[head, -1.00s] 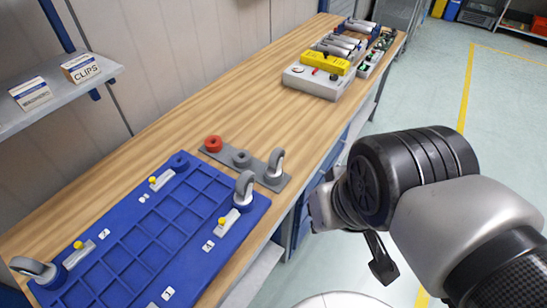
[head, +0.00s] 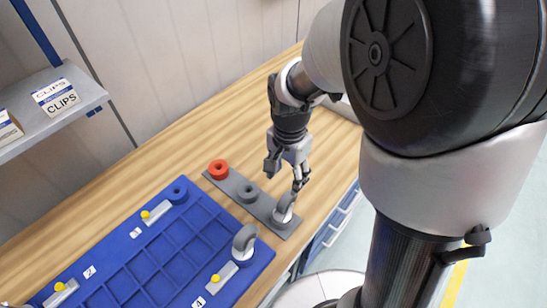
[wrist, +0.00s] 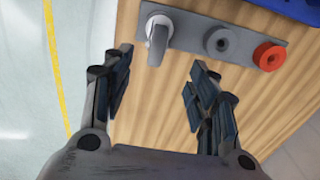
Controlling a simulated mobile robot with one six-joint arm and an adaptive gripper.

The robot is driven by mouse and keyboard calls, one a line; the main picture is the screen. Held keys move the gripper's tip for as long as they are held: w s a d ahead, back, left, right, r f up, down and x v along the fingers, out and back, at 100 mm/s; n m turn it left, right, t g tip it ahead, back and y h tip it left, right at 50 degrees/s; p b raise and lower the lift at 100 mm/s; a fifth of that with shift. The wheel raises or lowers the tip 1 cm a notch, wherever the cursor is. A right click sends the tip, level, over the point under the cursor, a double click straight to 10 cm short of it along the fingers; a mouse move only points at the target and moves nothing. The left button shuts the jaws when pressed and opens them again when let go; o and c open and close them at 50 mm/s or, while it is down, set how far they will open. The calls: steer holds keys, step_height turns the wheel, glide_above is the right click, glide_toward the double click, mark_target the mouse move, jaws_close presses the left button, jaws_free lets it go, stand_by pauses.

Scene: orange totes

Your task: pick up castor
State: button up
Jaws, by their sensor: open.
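A grey castor (head: 285,207) stands upright on the right end of a grey holder plate (head: 230,185) on the wooden bench. In the wrist view the castor (wrist: 157,38) is at the upper middle, just beyond my left-hand finger. My gripper (head: 298,182) is just above and behind the castor in the head view. In the wrist view my gripper (wrist: 158,80) has its fingers apart with only bare wood between them. Another castor (head: 243,243) stands on the blue tray (head: 160,250).
The plate also carries a red ring (head: 218,169) and a grey ring (head: 247,191). Yellow-knobbed clamps (head: 150,213) sit on the tray. A shelf (head: 85,97) with boxes of clips (head: 57,97) is at upper left. Bare bench (head: 200,130) lies behind the plate.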

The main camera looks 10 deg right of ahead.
mark_target(285, 196)
step_height(285, 196, down, 10)
steer(key=b, duration=0.2)
steer(key=shift+b, duration=0.4)
steer(key=f, duration=0.1)
steer(key=f+b, duration=0.1)
steer(key=f, duration=0.1)
steer(key=f+b, duration=0.1)
steer(key=f, duration=0.1)
steer(key=shift+s+f, duration=0.1)
steer(key=shift+s, duration=0.15)
steer(key=shift+c, duration=0.5)
jaws_close()
